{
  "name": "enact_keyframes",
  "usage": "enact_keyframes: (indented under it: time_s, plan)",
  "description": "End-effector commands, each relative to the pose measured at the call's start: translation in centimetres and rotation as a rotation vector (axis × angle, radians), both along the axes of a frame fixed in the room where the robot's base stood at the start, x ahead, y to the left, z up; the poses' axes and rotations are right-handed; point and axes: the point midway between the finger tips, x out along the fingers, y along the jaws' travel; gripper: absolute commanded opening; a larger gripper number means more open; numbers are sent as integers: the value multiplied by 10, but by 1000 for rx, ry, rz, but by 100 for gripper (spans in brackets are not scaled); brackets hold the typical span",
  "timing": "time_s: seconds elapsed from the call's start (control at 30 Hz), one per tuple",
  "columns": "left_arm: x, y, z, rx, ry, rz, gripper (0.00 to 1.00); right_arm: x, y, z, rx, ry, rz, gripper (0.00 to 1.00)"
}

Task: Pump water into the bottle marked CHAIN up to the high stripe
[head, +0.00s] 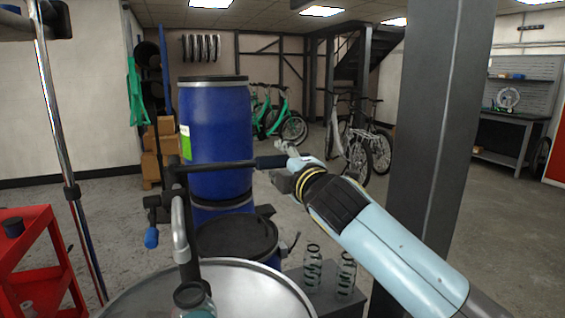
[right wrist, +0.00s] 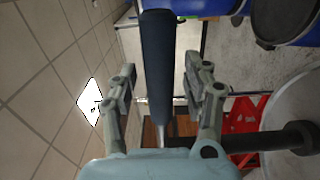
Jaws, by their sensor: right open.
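A hand pump stands on the drum in front, with a lever ending in a dark blue grip (head: 272,161). A grey curved spout (head: 181,235) points down over a bottle (head: 193,299) at the bottom edge; only its dark neck and upper part show. No CHAIN mark is readable. My right gripper (head: 287,170) is at the lever's end. In the right wrist view, my right gripper (right wrist: 164,85) is open, its fingers on either side of the blue grip (right wrist: 158,65), with gaps visible. My left gripper is out of view.
Two clear banded vessels (head: 312,270) (head: 346,275) stand on a dark box, close below my right arm. A grey pillar (head: 436,130) rises just behind that arm. A blue barrel (head: 215,125) stands behind the pump. A red cart (head: 40,262) is at left.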

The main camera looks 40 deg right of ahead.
Motion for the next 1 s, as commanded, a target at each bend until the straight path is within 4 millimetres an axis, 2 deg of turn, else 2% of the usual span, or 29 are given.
enact_keyframes:
  time_s: [0.17,0.5,0.63,0.8,1.0]
  plan:
    - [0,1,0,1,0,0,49,-11,3,0,1,0,1,49]
    - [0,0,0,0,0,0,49,-82,20,-2,1,4,0,49]
    - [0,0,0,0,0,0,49,-103,25,-2,2,4,0,49]
    - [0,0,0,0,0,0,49,-115,28,0,0,1,0,49]
    - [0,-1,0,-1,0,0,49,-117,28,0,0,1,0,49]
